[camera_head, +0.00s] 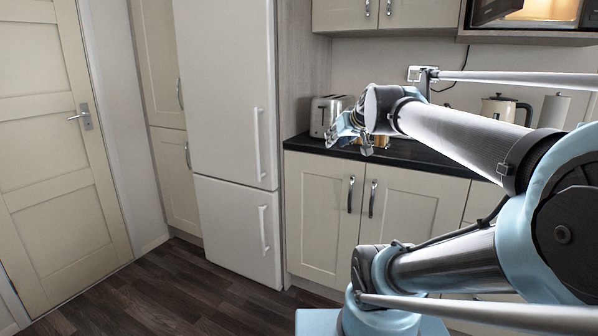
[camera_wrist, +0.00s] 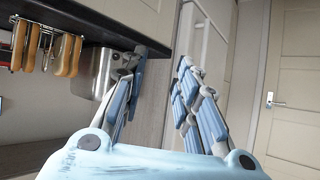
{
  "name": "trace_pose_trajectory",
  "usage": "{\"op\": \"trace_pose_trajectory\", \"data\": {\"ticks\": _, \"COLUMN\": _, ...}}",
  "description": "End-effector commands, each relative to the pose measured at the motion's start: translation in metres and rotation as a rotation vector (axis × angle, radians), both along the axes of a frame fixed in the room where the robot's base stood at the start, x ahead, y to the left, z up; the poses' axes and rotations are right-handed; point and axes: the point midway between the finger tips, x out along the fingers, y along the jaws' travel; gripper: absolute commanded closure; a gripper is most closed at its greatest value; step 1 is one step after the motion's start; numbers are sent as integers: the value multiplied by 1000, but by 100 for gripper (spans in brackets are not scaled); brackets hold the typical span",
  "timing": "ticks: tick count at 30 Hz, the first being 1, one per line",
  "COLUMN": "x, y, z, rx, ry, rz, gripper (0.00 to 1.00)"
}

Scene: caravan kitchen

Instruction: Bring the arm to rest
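My gripper (camera_head: 350,132) is at the end of my arm, which stretches left across the head view. It appears in front of the counter, overlapping the toaster's lower right in the picture. In the wrist view my gripper (camera_wrist: 162,62) has its two blue-grey fingers apart with nothing between them. Only the cabinet and wall surfaces behind show through the gap.
A metal toaster (camera_head: 322,113) stands on the dark counter (camera_head: 420,153). Wooden-handled items (camera_wrist: 65,55) show beside the toaster in the wrist view. The tall white fridge (camera_head: 228,90) is left of the counter. Floor (camera_head: 165,285) is clear.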

Motion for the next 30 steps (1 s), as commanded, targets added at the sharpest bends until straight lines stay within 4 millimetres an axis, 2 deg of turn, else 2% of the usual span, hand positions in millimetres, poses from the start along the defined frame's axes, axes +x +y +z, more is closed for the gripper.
{"op": "trace_pose_trajectory", "data": {"ticks": 1, "x": -13, "y": -2, "z": -27, "rx": -11, "ry": 64, "rz": 3, "gripper": 71}}
{"op": "trace_pose_trajectory", "data": {"ticks": 3, "x": -34, "y": -6, "z": -65, "rx": -27, "ry": 163, "rz": 0, "gripper": 71}}
{"op": "trace_pose_trajectory", "data": {"ticks": 9, "x": -103, "y": -28, "z": -164, "rx": -87, "ry": 449, "rz": -58, "gripper": 71}}
{"op": "trace_pose_trajectory", "data": {"ticks": 12, "x": -139, "y": -42, "z": -204, "rx": -121, "ry": 578, "rz": -108, "gripper": 71}}
{"op": "trace_pose_trajectory", "data": {"ticks": 15, "x": -170, "y": -55, "z": -233, "rx": -149, "ry": 681, "rz": -159, "gripper": 71}}
{"op": "trace_pose_trajectory", "data": {"ticks": 18, "x": -191, "y": -65, "z": -250, "rx": -171, "ry": 750, "rz": -199, "gripper": 71}}
{"op": "trace_pose_trajectory", "data": {"ticks": 21, "x": -202, "y": -70, "z": -259, "rx": -182, "ry": 786, "rz": -222, "gripper": 71}}
{"op": "trace_pose_trajectory", "data": {"ticks": 30, "x": -205, "y": -71, "z": -261, "rx": -185, "ry": 796, "rz": -228, "gripper": 71}}
